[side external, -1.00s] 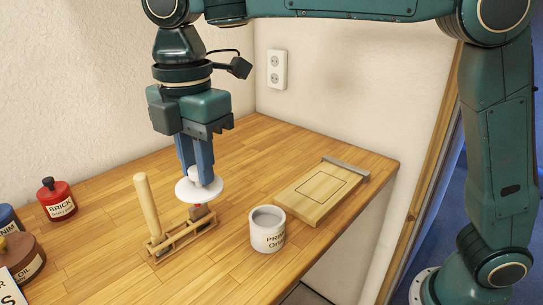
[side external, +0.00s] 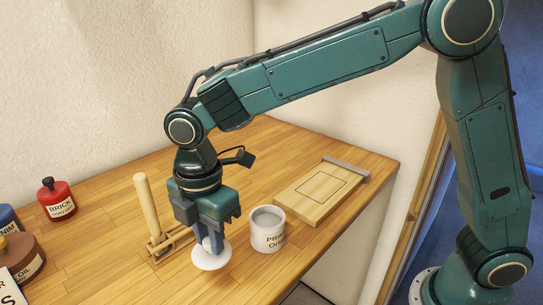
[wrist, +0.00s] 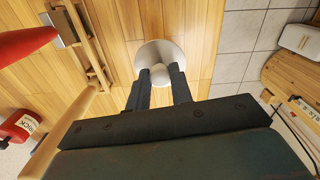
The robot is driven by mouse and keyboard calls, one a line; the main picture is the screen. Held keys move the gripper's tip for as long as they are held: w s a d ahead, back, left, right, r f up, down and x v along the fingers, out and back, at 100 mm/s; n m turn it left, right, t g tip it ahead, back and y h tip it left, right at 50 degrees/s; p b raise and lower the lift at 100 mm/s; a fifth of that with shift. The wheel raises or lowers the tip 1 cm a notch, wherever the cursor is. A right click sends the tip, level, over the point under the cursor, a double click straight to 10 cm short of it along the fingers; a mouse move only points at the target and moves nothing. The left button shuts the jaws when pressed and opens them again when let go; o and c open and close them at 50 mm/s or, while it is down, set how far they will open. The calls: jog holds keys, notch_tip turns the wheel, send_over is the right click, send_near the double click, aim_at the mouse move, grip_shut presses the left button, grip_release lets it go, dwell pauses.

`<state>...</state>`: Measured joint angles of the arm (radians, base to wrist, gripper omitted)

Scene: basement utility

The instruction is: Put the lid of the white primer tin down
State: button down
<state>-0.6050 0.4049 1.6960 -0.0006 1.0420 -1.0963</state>
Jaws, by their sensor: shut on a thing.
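The white round lid (side external: 207,259) with its knob is at my gripper (side external: 212,244), low over the wooden bench in front of the rack. My gripper points down and is shut on the lid's knob. In the wrist view the lid (wrist: 152,50) lies flat beyond the fingertips (wrist: 158,77), with the round knob between them. I cannot tell whether the lid's underside touches the bench. The white primer tin (side external: 268,238) stands open and upright to the right of my gripper, apart from the lid.
A wooden rack (side external: 160,250) with an upright wooden handle (side external: 147,205) stands just left of and behind my gripper. A board (side external: 320,190) lies at the back right. A red bottle (side external: 56,203) and other bottles stand at the left. The front bench is clear.

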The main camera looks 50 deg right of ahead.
aim_at(213, 258)
jog(key=shift+f, duration=0.7)
jog(key=shift+f, duration=0.15)
jog(key=shift+f, duration=2)
jog(key=shift+f, duration=0.1)
jog(key=c, duration=1.2)
grip_release()
jog(key=shift+c, duration=0.2)
notch_tip(213, 258, up, 12)
jog(key=shift+r, duration=0.1)
